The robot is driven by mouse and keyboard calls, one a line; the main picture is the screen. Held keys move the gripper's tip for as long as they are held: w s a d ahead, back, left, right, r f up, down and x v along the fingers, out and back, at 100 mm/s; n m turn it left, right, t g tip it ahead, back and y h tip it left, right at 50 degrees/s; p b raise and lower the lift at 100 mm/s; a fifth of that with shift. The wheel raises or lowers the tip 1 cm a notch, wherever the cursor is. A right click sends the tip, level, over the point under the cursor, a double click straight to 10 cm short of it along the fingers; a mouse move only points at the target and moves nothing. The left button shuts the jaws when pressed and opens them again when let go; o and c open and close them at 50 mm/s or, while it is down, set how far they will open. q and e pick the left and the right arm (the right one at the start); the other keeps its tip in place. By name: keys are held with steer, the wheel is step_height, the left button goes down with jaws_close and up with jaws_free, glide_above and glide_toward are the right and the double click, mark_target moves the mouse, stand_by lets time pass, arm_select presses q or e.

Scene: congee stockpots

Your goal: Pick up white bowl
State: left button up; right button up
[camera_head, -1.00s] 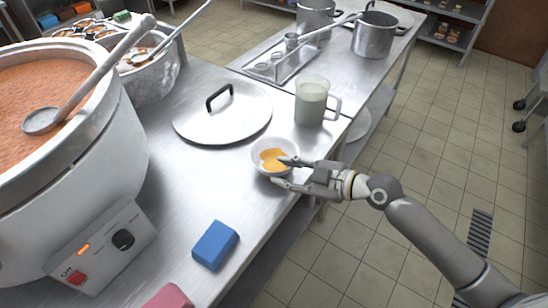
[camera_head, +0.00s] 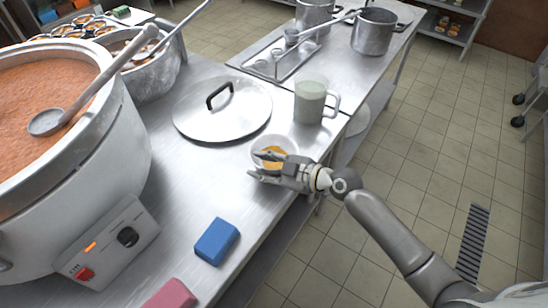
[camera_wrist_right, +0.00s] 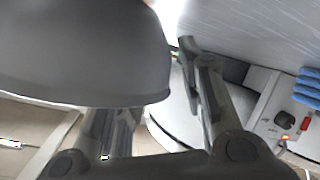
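The white bowl (camera_head: 289,143) stands on the steel counter near its right edge, with orange-yellow food (camera_head: 274,153) inside. My right gripper (camera_head: 254,164) is open at the bowl's near side, its fingers pointing left and covering part of the bowl. In the right wrist view the bowl (camera_wrist_right: 80,55) looms large and grey at the upper left. There, one finger is partly hidden behind the bowl and the other stands clear to its right. I see no grip on the bowl; whether a finger touches it I cannot tell. My left gripper is out of view.
A pot lid (camera_head: 222,112) lies just behind the bowl, and a measuring jug (camera_head: 309,102) stands behind it to the right. A blue sponge (camera_head: 216,241) and a pink block (camera_head: 170,296) lie nearer. A large soup cooker (camera_head: 75,190) fills the left.

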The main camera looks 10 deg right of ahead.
steer(key=shift+c, duration=0.4)
jaws_close()
steer(key=shift+r, duration=0.15)
steer(key=shift+r, duration=0.6)
steer(key=s+a+r, duration=0.4)
steer(key=s+r, duration=0.7)
steer(key=s, duration=0.2)
steer(key=shift+s+a+r, duration=0.15)
steer(key=shift+r, duration=0.15)
